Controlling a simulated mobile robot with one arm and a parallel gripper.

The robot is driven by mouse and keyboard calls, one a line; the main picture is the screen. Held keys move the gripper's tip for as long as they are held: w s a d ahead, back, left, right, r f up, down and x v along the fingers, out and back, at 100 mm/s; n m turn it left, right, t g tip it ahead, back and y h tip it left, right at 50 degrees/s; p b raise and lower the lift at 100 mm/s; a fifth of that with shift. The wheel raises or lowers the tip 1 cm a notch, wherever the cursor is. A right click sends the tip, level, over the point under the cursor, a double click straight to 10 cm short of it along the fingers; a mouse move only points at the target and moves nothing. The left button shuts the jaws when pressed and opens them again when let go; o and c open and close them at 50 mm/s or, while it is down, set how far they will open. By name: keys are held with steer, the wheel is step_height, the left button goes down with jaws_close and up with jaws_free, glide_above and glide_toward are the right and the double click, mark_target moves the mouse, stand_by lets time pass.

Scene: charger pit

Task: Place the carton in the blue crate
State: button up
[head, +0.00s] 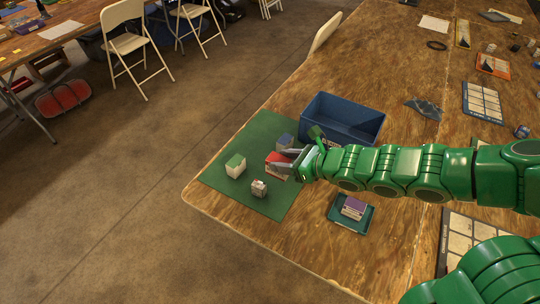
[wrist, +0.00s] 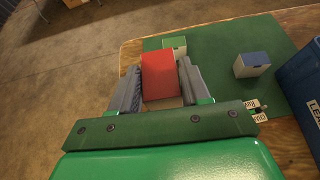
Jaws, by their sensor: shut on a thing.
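A red-topped carton (wrist: 158,72) with a pale lower part sits between the two grey fingers of my gripper (wrist: 159,66), which is shut on it. In the head view, my gripper (head: 287,160) is over the green mat (head: 222,185), with the red carton (head: 277,167) in its fingers. I cannot tell whether the carton touches the mat. The blue crate (head: 318,124) stands just behind my gripper, beside the mat. It looks empty in the part I see. Its side shows at the right edge of the wrist view (wrist: 302,84).
On the mat are a green-topped box (head: 236,165), a blue-topped box (head: 285,141) and a small patterned cube (head: 259,188). A teal tray (head: 339,222) holds a purple-topped box (head: 353,207). The wooden table's edge (head: 215,226) is close to the mat.

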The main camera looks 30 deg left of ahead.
steer(key=shift+f, duration=1.15)
steer(key=shift+w+a+f, duration=2.3)
steer(key=shift+w+f, duration=0.15)
steer(key=shift+w, duration=0.15)
steer(key=shift+w+a+f, duration=2.25)
steer(key=shift+w+f, duration=0.15)
steer(key=shift+w, duration=0.15)
steer(key=shift+w+a+f, duration=0.1)
steer(key=shift+f, duration=1.5)
steer(key=shift+f, duration=0.1)
steer(key=o, duration=1.1)
steer(key=shift+o, duration=0.2)
